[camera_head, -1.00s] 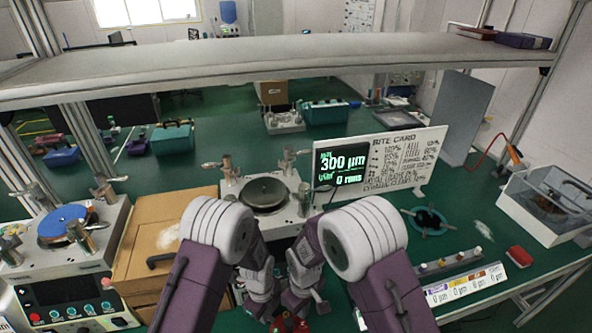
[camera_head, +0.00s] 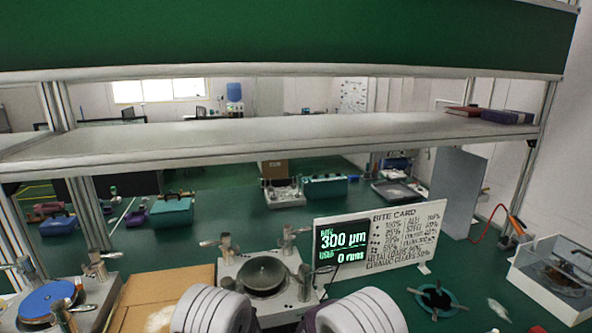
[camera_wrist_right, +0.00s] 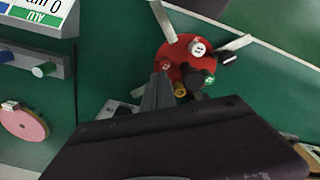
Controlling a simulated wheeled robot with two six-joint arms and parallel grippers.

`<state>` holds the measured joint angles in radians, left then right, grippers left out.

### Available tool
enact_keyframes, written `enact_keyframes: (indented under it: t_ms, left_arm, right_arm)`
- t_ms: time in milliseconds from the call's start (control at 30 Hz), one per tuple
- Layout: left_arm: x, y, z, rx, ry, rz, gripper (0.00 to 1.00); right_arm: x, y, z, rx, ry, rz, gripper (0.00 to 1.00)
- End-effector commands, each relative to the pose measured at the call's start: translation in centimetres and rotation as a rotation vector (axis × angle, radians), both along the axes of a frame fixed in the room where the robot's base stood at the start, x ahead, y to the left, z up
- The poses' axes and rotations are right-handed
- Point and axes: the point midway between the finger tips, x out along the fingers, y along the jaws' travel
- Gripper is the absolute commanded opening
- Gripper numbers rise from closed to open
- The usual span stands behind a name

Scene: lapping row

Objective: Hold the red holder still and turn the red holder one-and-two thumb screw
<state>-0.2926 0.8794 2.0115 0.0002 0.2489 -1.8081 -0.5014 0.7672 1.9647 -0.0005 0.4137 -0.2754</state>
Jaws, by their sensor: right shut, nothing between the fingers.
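The red holder (camera_wrist_right: 177,50) is a round red disc in the right wrist view, seen from above. Small knobs stand on it: a white one (camera_wrist_right: 197,48), a green one (camera_wrist_right: 208,77), a yellow one (camera_wrist_right: 180,89) and a red one (camera_wrist_right: 166,65). A black knob (camera_wrist_right: 228,57) shows at its right edge. Which knob is the one-and-two thumb screw I cannot tell. My right gripper (camera_wrist_right: 160,80) is shut and empty, its dark fingertips at the holder's lower left edge; contact is unclear. The head view does not show the holder.
Light grey bars (camera_wrist_right: 163,22) reach the holder's rim. A pink disc (camera_wrist_right: 24,124) and a peg strip (camera_wrist_right: 32,58) lie at left. In the head view a lapping plate (camera_head: 263,275), a display reading 300 µm (camera_head: 341,243) and a clear box (camera_head: 556,277) stand on the green bench.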

Motion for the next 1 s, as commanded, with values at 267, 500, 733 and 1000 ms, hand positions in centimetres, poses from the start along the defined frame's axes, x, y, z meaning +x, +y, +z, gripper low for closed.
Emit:
enact_keyframes:
  t_ms: [267, 500, 733, 1000]
  left_arm:
    - [-0.1, 0.0, 0.0, 0.001, 0.003, -0.003, 0.00]
    - [-0.2, 0.0, 0.0, 0.002, 0.005, -0.004, 0.00]
    - [-0.2, 0.0, 0.0, 0.002, 0.006, -0.005, 0.00]
    - [-0.2, 0.0, 0.0, 0.002, 0.006, -0.005, 0.00]
  right_arm:
    - [0.3, -0.2, 0.1, 0.003, -0.006, 0.000, 0.00]
    - [0.7, -0.7, 0.1, 0.004, -0.007, -0.001, 0.00]
    - [1.3, -1.1, 0.1, 0.003, -0.008, 0.000, 0.00]
    - [1.6, -1.1, 0.1, 0.005, -0.009, 0.001, 0.00]
